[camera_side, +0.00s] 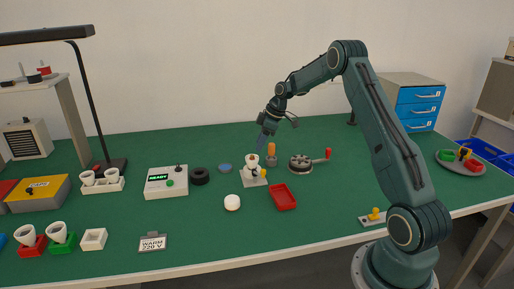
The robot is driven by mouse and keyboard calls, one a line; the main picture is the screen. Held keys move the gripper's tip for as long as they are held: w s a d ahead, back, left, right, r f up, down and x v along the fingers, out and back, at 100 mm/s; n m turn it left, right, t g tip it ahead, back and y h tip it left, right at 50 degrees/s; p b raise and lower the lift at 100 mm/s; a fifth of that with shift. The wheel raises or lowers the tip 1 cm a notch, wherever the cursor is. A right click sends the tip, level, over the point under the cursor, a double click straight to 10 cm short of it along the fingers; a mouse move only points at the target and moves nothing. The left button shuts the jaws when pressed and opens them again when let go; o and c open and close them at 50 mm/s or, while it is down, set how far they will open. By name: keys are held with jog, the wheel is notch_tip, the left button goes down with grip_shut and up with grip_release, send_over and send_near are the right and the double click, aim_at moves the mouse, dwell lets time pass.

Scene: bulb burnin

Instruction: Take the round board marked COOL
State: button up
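No round board with a readable COOL mark shows. A small sign (152,242) at the front of the table reads WARM 220 V. A round grey tray (473,169) with small green, red and yellow items lies at the far right; I see no lettering on it. A small blue disc (225,168) and a round white-topped piece (232,202) lie mid-table, also without readable marks.
A READY box (166,182) and a black ring (200,176) stand left of my gripper. A red tray (283,197) and a round device with a red-handled crank (301,163) are to the right. A black lamp (90,110) rises at left. The front-right green tabletop is largely clear.

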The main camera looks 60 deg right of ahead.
aim_at(254, 156)
jog(key=shift+x, duration=2.35)
jog(key=shift+w+a+f, duration=0.15)
jog(key=shift+a+f, duration=0.05)
jog(key=shift+f, duration=0.1)
grip_shut()
